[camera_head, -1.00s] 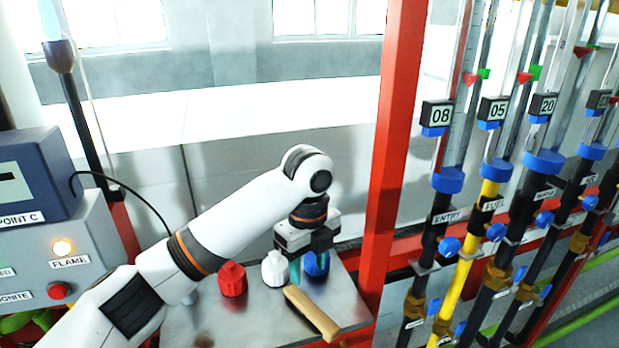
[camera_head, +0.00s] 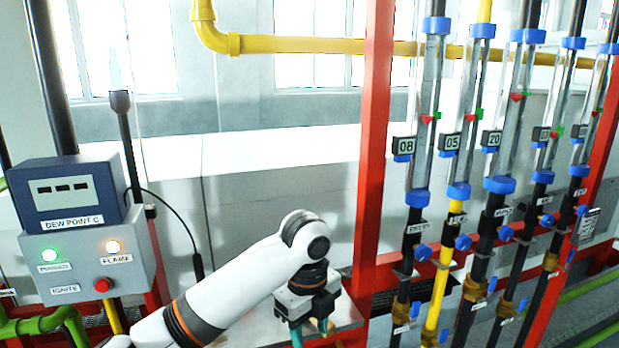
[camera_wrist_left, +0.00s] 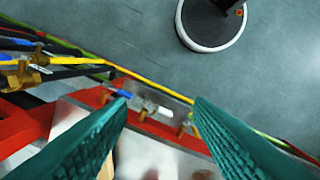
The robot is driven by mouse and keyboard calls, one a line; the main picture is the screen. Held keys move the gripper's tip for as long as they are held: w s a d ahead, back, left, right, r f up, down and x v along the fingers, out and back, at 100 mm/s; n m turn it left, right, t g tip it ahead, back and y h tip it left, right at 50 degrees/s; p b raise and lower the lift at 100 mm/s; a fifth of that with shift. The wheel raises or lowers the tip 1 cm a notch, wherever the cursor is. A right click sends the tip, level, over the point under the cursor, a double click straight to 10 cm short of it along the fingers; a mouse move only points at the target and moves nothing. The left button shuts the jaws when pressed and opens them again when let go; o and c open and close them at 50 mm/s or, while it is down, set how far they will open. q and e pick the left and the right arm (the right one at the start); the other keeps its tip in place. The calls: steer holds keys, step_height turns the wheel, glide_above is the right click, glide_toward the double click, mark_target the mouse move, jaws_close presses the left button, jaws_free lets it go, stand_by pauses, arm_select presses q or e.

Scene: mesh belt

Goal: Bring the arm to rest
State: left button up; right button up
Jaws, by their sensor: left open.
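My left arm (camera_head: 235,287) is white and comes in from the lower left in the head view, bent at its elbow-like joint near the middle. My left gripper (camera_head: 309,331) points down at its end, at the bottom edge of the picture. In the left wrist view the two teal fingers (camera_wrist_left: 160,105) stand wide apart with nothing between them close up. The gripper is open and empty. My right gripper is in neither view.
A control box (camera_head: 88,262) with lamps and a red button stands left, under a dew point display (camera_head: 72,192). A red post (camera_head: 372,150) rises right of the gripper. Several flowmeter tubes on pipes (camera_head: 440,270) stand farther right. A metal bench top (camera_wrist_left: 150,155) shows in the wrist view.

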arm_select(q)
steer(key=s+a+f+n+t+h, duration=0.1)
steer(key=s+f+n+h, duration=0.1)
steer(key=s+f+n, duration=0.5)
steer(key=s+a+f+n+h, duration=0.1)
steer(key=s+f+n+h, duration=0.2)
steer(key=f, duration=0.6)
steer(key=s+a+f+n+t+y, duration=0.1)
steer(key=s+a+f+n+y, duration=0.2)
steer(key=s+a+n, duration=0.55)
steer(key=s+a+f+n+t+y, duration=0.2)
steer(key=s+a+n, duration=0.55)
steer(key=a, duration=0.25)
step_height(320, 180, down, 28)
steer(key=s+g, duration=0.2)
steer(key=s, duration=0.1)
steer(key=s+a+f+m+g, duration=0.1)
steer(key=s+a+f, duration=0.2)
steer(key=s+f, duration=1.1)
steer(key=shift+s+f, duration=0.25)
steer(key=shift+s, duration=0.45)
steer(key=shift+o, duration=0.4)
